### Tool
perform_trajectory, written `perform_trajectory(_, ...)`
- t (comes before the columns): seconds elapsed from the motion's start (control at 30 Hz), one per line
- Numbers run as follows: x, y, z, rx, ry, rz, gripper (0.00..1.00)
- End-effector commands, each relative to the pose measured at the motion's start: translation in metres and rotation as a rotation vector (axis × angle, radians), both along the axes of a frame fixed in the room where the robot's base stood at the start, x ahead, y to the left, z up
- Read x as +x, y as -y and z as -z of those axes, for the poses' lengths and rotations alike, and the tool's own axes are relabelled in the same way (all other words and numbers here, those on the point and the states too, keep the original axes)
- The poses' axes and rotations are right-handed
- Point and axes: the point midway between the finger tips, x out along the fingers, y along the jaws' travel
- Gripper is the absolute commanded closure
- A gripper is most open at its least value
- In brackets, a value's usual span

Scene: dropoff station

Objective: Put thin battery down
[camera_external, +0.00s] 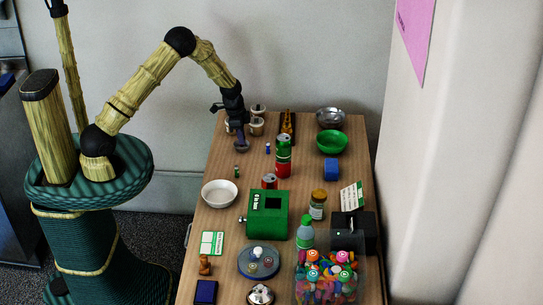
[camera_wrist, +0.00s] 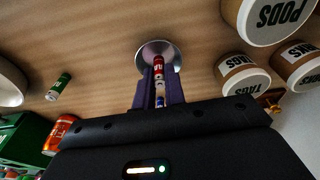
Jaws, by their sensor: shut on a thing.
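In the wrist view, the purple fingers of my gripper (camera_wrist: 158,96) are shut on a thin battery (camera_wrist: 158,68), a slim red and white cylinder with a blue part nearer the palm. The battery's far end is over a small round silver dish (camera_wrist: 145,47); I cannot tell whether it touches the dish. In the external view, my gripper (camera_external: 241,140) is low over the table's far left part, and the held battery is too small to make out. A small green battery (camera_wrist: 59,86) stands or lies on the table, apart from my gripper; it also shows in the external view (camera_external: 236,171).
Several labelled jars (camera_wrist: 243,75) stand close right of my gripper. A small blue cylinder (camera_external: 267,148) and stacked cans (camera_external: 283,160) are to the right in the external view. A white bowl (camera_external: 220,193) and a green box (camera_external: 267,215) stand nearer. Bare table (camera_external: 217,160) lies left.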

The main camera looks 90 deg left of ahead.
Motion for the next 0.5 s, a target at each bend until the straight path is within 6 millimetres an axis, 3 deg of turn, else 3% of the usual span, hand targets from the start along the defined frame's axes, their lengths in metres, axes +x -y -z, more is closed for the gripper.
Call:
perform_trajectory(0.47,0.0001,-0.0001,0.0124,0.001,0.001,0.001,1.00)
perform_trajectory(0.5,0.0001,-0.0001,0.0110,0.001,0.001,0.001,0.80)
